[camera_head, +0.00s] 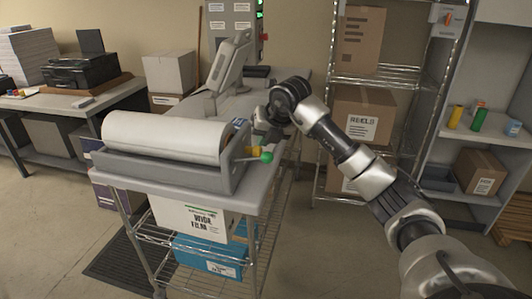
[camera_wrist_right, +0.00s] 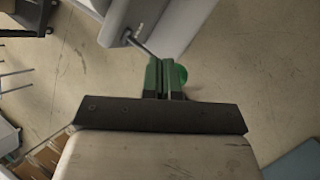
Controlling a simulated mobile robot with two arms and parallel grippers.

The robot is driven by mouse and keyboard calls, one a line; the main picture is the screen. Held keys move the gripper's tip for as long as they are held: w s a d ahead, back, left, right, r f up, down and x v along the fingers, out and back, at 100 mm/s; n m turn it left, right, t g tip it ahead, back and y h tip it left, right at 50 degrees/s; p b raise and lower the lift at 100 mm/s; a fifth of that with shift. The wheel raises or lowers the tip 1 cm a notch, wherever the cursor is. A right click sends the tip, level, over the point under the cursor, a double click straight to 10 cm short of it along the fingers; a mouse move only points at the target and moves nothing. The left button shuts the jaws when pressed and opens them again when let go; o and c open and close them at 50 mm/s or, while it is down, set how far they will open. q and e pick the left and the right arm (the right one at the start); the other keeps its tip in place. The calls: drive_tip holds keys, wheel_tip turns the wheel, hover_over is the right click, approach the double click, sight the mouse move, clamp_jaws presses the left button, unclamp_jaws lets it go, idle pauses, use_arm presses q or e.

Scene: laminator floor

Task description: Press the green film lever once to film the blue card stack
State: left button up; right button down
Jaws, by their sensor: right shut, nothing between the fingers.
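The green film lever shows as a round green knob (camera_head: 266,157) at the right end of the laminator (camera_head: 175,172), beside a small yellow knob (camera_head: 251,150). My right gripper (camera_head: 262,138) is just above the knobs, pointing down. In the right wrist view its shut, empty fingers (camera_wrist_right: 165,79) partly cover the green knob (camera_wrist_right: 181,76). A thin dark rod (camera_wrist_right: 140,46) runs toward them from the grey machine. I cannot tell whether the fingers touch the knob. A small blue patch (camera_head: 239,123) shows by the roll; I cannot make out the blue card stack for certain. My left gripper is not in view.
The laminator with its large white roll (camera_head: 165,135) stands on a wire cart holding a white film box (camera_head: 195,217) and a blue box (camera_head: 210,257). Wire shelves with cartons (camera_head: 361,127) stand behind my right arm. Open floor lies right of the cart.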

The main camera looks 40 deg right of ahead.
drive_tip(key=shift+f, duration=0.1)
idle(0.6)
drive_tip(key=shift+d+f+b, duration=0.1)
drive_tip(key=shift+f+b, duration=0.25)
drive_tip(key=shift+s+d+f+b, duration=0.1)
drive_tip(key=shift+s+f+b, duration=0.1)
drive_tip(key=shift+f+b, duration=0.3)
drive_tip(key=shift+s+d+f+b, duration=0.15)
drive_tip(key=shift+f+b, duration=0.25)
drive_tip(key=shift+f, duration=0.2)
idle(1.1)
drive_tip(key=shift+a+r, duration=0.1)
idle(0.5)
drive_tip(key=shift+w+a+r+p, duration=0.15)
drive_tip(key=shift+w+r+p, duration=0.05)
drive_tip(key=shift+r+p, duration=0.5)
drive_tip(key=shift+w+a+r+p, duration=0.15)
drive_tip(key=shift+w+r+p, duration=0.05)
drive_tip(key=shift+r+p, duration=0.45)
drive_tip(key=shift+r, duration=0.15)
drive_tip(key=r+p, duration=0.2)
drive_tip(key=r, duration=0.1)
drive_tip(key=w+r+p, duration=0.1)
drive_tip(key=shift+a+r+p, duration=0.35)
drive_tip(key=shift+a+p, duration=0.05)
